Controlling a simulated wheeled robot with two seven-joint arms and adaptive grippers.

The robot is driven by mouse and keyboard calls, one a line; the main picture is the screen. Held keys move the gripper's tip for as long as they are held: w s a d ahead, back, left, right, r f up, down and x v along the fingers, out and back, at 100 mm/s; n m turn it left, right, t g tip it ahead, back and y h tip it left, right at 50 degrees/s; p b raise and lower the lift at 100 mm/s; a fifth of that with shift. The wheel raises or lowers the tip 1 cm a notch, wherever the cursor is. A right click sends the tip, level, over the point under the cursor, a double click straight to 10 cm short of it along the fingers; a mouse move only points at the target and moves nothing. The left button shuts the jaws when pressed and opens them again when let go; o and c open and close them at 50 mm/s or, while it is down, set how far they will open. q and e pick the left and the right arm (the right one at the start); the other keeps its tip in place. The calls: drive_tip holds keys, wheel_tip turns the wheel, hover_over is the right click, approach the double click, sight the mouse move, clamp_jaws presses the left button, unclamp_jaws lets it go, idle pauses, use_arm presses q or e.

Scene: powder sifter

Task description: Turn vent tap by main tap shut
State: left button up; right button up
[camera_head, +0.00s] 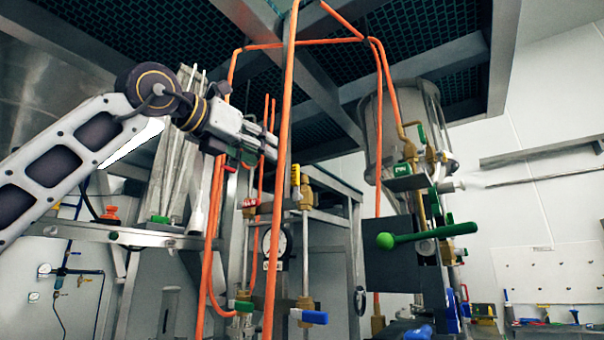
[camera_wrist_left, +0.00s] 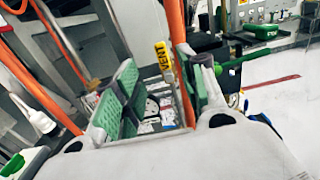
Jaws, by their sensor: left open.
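The vent tap's yellow lever (camera_head: 295,175) stands upright on brass fittings, just right of an orange pipe. In the left wrist view the yellow lever marked VENT (camera_wrist_left: 163,56) shows beyond the gap between my fingers, beside an orange pipe. My left gripper (camera_head: 272,148) is open, a little above and left of the lever, and nothing is visibly held. Its green-padded fingers (camera_wrist_left: 160,92) stand apart in the wrist view. A red-handled tap (camera_head: 249,203) sits on the left-hand fittings; I cannot tell whether it is the main tap. My right gripper is not in view.
Orange pipes (camera_head: 286,100) rise close around my left gripper. A pressure gauge (camera_head: 274,244) and a blue-handled tap (camera_head: 310,317) are lower down. A long green lever (camera_head: 430,236) juts out at the right. A metal frame stands behind.

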use_arm(q)
drive_tip(key=p, duration=0.3)
approach(293, 167)
drive_tip(key=shift+x, duration=1.75)
drive_tip(key=shift+p+x, duration=0.9)
drive_tip(key=shift+x, duration=0.8)
drive_tip(key=shift+p+x, duration=0.85)
drive_tip(key=shift+x, duration=0.6)
drive_tip(key=shift+w+d+r, duration=0.1)
drive_tip(key=shift+w+d, duration=0.25)
drive_tip(key=shift+w, duration=0.05)
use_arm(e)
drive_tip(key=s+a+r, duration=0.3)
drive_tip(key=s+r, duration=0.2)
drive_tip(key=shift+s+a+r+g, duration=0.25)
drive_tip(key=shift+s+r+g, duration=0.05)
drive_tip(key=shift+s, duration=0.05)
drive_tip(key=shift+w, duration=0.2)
use_arm(q)
clamp_jaws()
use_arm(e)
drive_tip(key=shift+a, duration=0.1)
